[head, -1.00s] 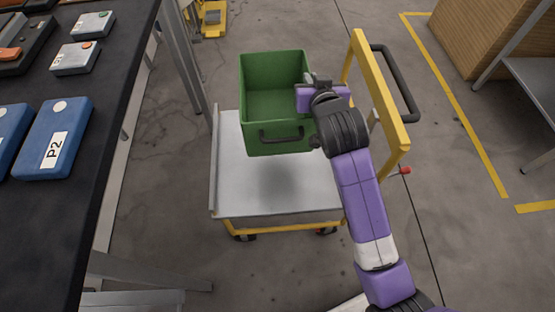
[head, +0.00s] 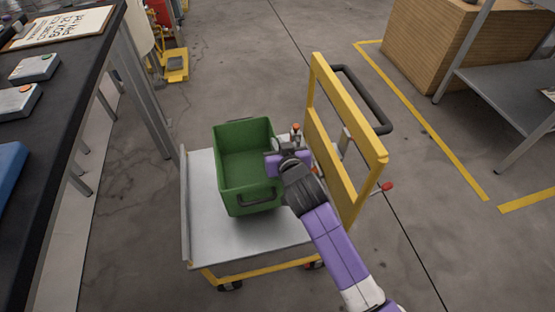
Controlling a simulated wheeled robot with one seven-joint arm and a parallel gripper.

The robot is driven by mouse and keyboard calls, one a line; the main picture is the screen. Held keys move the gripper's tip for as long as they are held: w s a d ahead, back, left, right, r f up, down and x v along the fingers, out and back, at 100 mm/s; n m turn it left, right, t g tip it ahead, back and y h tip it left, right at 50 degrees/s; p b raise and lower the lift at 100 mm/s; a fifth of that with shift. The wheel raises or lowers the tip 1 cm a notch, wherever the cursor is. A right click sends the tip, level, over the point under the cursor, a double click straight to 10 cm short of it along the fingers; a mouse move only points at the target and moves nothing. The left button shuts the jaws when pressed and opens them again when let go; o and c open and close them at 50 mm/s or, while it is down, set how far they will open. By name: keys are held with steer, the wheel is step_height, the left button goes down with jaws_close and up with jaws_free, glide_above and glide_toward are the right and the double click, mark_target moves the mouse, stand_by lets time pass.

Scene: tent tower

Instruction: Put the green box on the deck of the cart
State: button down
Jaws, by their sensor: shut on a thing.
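The green box (head: 238,168) is an open-topped bin with a dark handle on its near side. It is upright and looks empty. It is at or just above the grey deck (head: 215,243) of the yellow-framed cart (head: 347,150), towards the deck's middle and right; I cannot tell for sure whether its bottom touches. My gripper (head: 277,160) is at the box's right wall and is shut on it. The fingertips are mostly hidden by the wrist.
A black-topped workbench (head: 62,130) with grey and blue cases stands at the left. The cart's upright yellow frame with a black handle (head: 375,105) rises right of the box. A cardboard box (head: 425,45) and grey shelf (head: 510,95) stand at the upper right.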

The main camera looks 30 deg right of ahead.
steer(key=shift+f+b, duration=0.85)
steer(key=shift+f, duration=1.75)
steer(key=c, duration=1.6)
jaws_free()
steer(key=shift+f, duration=0.1)
steer(key=p+v, duration=0.2)
steer(key=v, duration=1)
steer(key=shift+d+p, duration=0.1)
steer(key=shift+p, duration=0.3)
steer(key=shift+s, duration=0.15)
